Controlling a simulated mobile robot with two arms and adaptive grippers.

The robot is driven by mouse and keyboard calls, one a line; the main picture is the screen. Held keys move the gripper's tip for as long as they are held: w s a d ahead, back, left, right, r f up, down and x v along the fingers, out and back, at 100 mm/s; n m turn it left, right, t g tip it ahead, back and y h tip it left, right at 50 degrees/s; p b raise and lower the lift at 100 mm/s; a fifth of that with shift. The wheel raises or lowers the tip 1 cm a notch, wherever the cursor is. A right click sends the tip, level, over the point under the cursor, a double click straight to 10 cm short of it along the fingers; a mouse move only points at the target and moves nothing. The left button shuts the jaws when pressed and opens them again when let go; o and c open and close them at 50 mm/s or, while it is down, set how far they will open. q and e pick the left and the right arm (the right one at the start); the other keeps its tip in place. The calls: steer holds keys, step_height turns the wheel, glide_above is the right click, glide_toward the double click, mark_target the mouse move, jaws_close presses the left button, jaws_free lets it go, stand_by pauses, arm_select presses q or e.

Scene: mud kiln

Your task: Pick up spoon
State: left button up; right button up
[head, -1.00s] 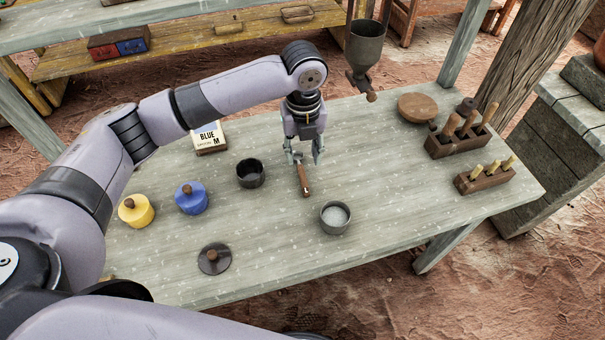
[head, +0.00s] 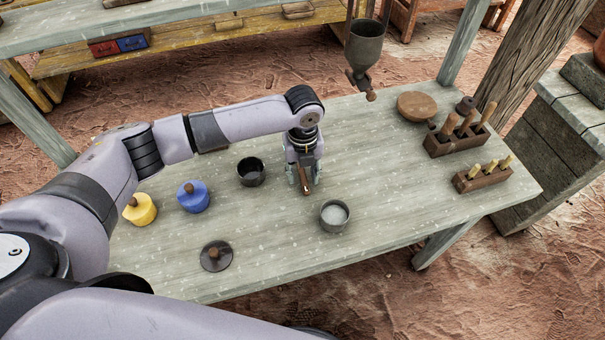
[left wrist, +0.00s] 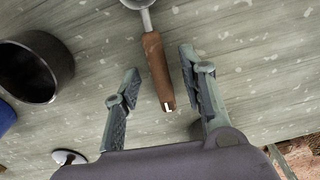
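The spoon (left wrist: 158,70) has a brown wooden handle and a metal neck, and lies on the table. Its bowl end runs out of the top of the left wrist view. In the head view only part of the handle (head: 306,187) shows below my left gripper (head: 305,190). My left gripper also shows in the left wrist view (left wrist: 160,90), with its two fingers apart, one on each side of the handle. There is a gap between the handle and each finger. My right gripper is not in view.
A dark cup (head: 251,172) stands left of the spoon and a cup with pale contents (head: 334,215) stands to its right. Yellow (head: 140,209) and blue (head: 193,196) lidded jars are further left. A round dark lid (head: 215,256) lies in front. Tool racks (head: 460,138) stand at the right.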

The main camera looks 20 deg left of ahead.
arm_select(q)
jaws_close()
stand_by(0.4)
steer(key=shift+r, duration=0.1)
